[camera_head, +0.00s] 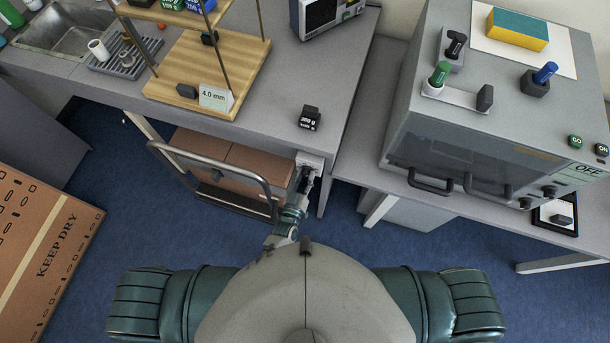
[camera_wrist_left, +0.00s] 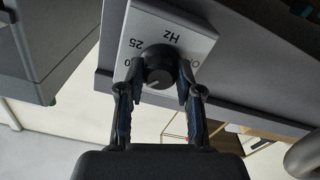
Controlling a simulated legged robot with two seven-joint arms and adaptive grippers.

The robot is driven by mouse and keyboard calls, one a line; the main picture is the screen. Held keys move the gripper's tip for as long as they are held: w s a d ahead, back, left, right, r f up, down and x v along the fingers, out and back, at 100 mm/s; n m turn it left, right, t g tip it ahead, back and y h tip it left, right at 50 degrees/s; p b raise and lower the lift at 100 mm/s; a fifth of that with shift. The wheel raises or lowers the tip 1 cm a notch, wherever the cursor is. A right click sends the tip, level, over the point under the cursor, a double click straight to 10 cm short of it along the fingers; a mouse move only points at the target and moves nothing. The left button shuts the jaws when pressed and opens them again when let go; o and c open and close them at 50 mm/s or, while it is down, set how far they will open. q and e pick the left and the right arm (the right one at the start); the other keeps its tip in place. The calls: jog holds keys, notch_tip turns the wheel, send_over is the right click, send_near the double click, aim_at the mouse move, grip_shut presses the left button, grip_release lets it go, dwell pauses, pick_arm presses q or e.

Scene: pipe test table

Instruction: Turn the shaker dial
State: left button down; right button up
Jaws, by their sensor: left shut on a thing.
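The shaker dial (camera_wrist_left: 158,66) is a round black knob on a white panel (camera_wrist_left: 133,42) marked "25" and "Hz", with other labels partly covered. In the wrist view my left gripper (camera_wrist_left: 156,84) has one finger on each side of the knob and is shut on it. In the head view the white panel (camera_head: 311,159) sits at the table's front right corner, and my left gripper (camera_head: 303,183) reaches up to it from below. The knob is hidden there behind the gripper. My right gripper is not in view.
A metal rail (camera_head: 213,163) runs in front of brown boxes (camera_head: 225,152) left of my arm. A small black weight (camera_head: 310,118) stands on the grey table (camera_head: 275,112) behind the panel. A grey cabinet (camera_head: 430,125) with handles stands right. A wooden rack (camera_head: 190,105) stands left.

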pick_arm(q)
jog(key=m, duration=0.2)
jog(key=m+p, duration=0.1)
jog(key=m, duration=0.2)
jog(key=shift+s+f+m, duration=0.2)
jog(key=shift+f+m, duration=0.1)
jog(key=shift+f, duration=0.1)
dwell(0.4)
jog(key=c, duration=0.8)
grip_release()
jog(key=shift+o, duration=0.2)
jog(key=shift+w+r, duration=0.1)
jog(key=shift+w, duration=0.05)
jog(key=shift+r, duration=0.1)
jog(key=v, duration=1.2)
